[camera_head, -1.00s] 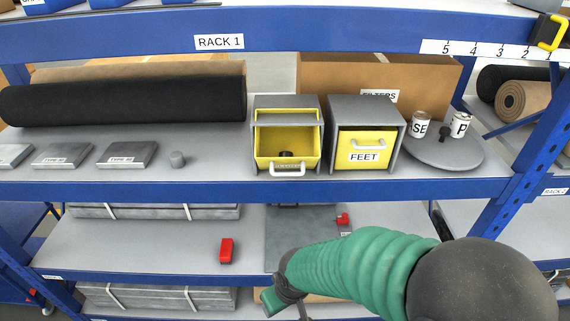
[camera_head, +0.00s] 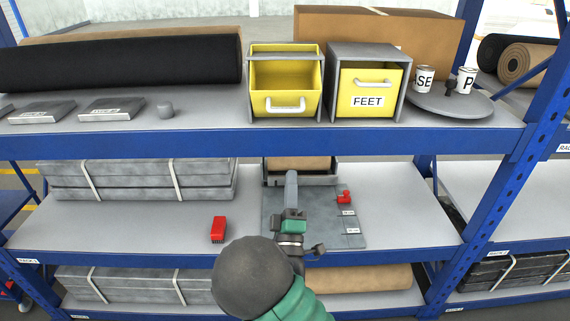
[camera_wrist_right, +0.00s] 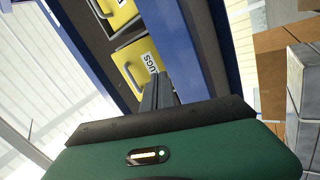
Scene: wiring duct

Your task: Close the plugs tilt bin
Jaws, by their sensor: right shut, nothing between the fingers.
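The plugs tilt bin (camera_head: 285,77) is the left of two yellow bins in grey housings on the upper shelf. Its front is tilted outward and its yellow inside shows; a white handle (camera_head: 286,107) is at the lower front. In the wrist view the plugs bin (camera_wrist_right: 143,62) shows part of its label, partly hidden by my fingers. My right gripper (camera_head: 291,176) is shut and empty, pointing up in front of the rack, below the bin in the head view. Its fingers (camera_wrist_right: 158,90) show in the wrist view, apparently apart from the bin. My left gripper is not in view.
The FEET bin (camera_head: 369,88) stands to the right and looks shut. A blue shelf beam (camera_head: 200,143) runs below the bins. A turntable (camera_head: 440,103) with two cans is farther right. The lower shelf holds a red item (camera_head: 218,230) and a grey board (camera_head: 335,225).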

